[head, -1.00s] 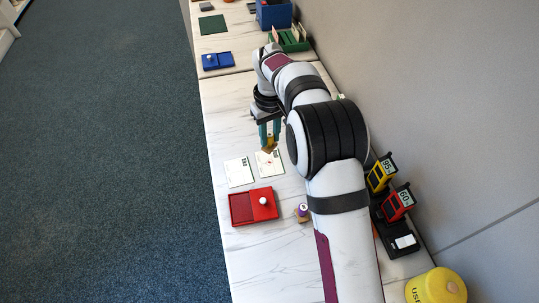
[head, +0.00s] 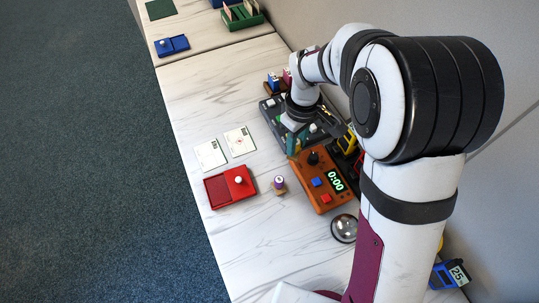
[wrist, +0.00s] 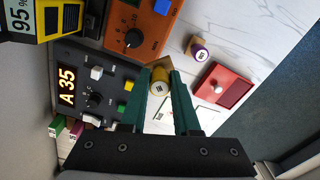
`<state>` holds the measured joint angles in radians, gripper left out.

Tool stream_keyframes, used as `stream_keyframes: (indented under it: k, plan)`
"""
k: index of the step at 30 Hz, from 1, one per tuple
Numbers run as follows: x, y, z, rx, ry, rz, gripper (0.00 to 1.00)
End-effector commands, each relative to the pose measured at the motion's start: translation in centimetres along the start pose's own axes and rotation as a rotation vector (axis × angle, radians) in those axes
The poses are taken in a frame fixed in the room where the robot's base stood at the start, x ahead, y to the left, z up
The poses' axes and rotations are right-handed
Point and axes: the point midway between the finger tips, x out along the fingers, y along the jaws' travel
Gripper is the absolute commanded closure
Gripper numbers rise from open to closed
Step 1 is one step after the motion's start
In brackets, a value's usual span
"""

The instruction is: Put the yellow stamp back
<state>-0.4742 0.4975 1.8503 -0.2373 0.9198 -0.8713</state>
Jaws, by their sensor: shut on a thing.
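The yellow stamp (wrist: 160,82) is between the teal fingers of my gripper (wrist: 165,95) in the wrist view, its round labelled end facing the camera. My gripper is shut on it. In the head view my gripper (head: 292,145) is over the near left edge of the dark grey control panel (head: 270,112), beside the orange timer. The stamp is hard to make out there. A small brown stand (head: 270,91) behind the panel holds a blue stamp (head: 273,80) and a pink stamp (head: 287,76); my arm hides part of that area.
A purple stamp (head: 279,184) stands near the orange timer (head: 320,180). The red ink pad box (head: 215,190) and two white cards (head: 210,154) lie to the left; the right card (head: 239,141) has a red mark. A glass dome (head: 344,228) stands near.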

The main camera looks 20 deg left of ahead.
Motion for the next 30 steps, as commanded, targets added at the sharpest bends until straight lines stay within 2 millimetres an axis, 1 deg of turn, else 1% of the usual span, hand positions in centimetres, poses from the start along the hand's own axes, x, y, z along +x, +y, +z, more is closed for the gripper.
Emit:
stream_keyframes:
  k: [1,3,6,8,10,12,15,26,27,29,30]
  plan:
    - [1.0,-0.9,-1.3,-0.006,-0.002,-0.001,1.00]
    - [2.2,-1.9,-3.0,-0.006,-0.003,-0.001,1.00]
    - [3.3,-2.8,-4.7,-0.002,-0.001,0.000,1.00]
    - [3.7,-3.2,-5.2,-0.002,-0.001,0.000,1.00]
    - [4.8,-3.3,-5.4,0.000,-0.003,-0.001,1.00]
    - [6.3,-3.4,-5.4,0.001,-0.003,-0.001,1.00]
    - [7.7,-3.3,-5.4,0.002,-0.002,-0.001,1.00]
    - [8.2,-3.3,-5.4,0.001,-0.001,0.000,1.00]
    - [8.2,-3.3,-5.4,0.001,0.000,0.001,0.63]
    - [8.2,-3.3,-5.4,0.001,0.000,0.001,0.52]
    - [8.2,-3.3,-5.4,0.001,0.000,0.000,0.45]
